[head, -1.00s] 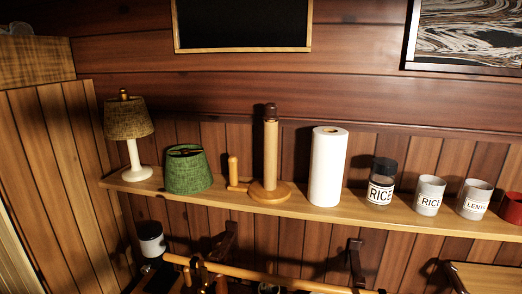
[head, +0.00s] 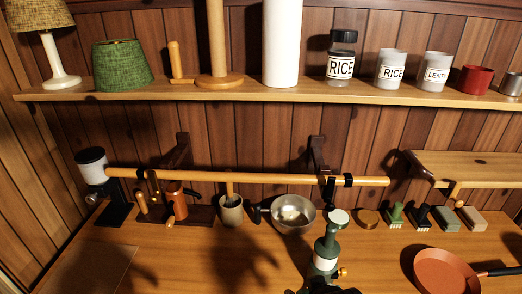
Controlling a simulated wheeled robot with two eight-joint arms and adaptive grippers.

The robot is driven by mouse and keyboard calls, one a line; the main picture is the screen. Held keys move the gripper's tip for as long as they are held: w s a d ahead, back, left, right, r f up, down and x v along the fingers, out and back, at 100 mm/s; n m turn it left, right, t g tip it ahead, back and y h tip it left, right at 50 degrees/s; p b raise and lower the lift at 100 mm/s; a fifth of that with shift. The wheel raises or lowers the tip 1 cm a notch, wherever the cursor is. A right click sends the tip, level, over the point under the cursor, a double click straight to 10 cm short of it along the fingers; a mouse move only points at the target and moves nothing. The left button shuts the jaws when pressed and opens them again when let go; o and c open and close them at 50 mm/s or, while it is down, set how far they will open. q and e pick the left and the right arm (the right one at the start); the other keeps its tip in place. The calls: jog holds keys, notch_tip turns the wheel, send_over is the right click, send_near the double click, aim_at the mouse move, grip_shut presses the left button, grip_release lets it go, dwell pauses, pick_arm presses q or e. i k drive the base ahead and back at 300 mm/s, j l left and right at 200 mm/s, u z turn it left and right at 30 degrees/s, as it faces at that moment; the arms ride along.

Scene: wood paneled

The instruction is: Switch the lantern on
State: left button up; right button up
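A green upright object with a pale disc-shaped top, a white band and a small brass knob (head: 325,250) stands on the counter at the bottom middle of the head view. It looks like the lantern, but I cannot be sure. Its base is dark and partly cut off by the lower edge. No glow shows on it.
The wooden counter (head: 190,262) has free room left of the green object. A steel bowl (head: 293,228), a mortar (head: 231,212) and an orange pan (head: 440,274) surround it. A wooden rail (head: 250,178) and a shelf (head: 200,94) with jars and lamps run behind.

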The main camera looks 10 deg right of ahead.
aim_at(343, 272)
jog(key=k+l, duration=0.1)
jog(key=l, duration=0.3)
jog(key=k+l, duration=0.15)
jog(key=l, duration=0.2)
jog(key=k+l, duration=0.1)
jog(key=l, duration=0.3)
jog(key=k+l, duration=0.15)
jog(key=l, duration=0.2)
jog(key=k+l, duration=0.1)
jog(key=l, duration=0.3)
jog(key=k+l+u, duration=0.1)
jog(key=l+u, duration=0.15)
jog(key=l, duration=0.2)
jog(key=k+l+u, duration=0.25)
jog(key=l, duration=0.15)
jog(key=k+l+u, duration=0.1)
jog(key=l+u, duration=0.15)
jog(key=l, duration=0.15)
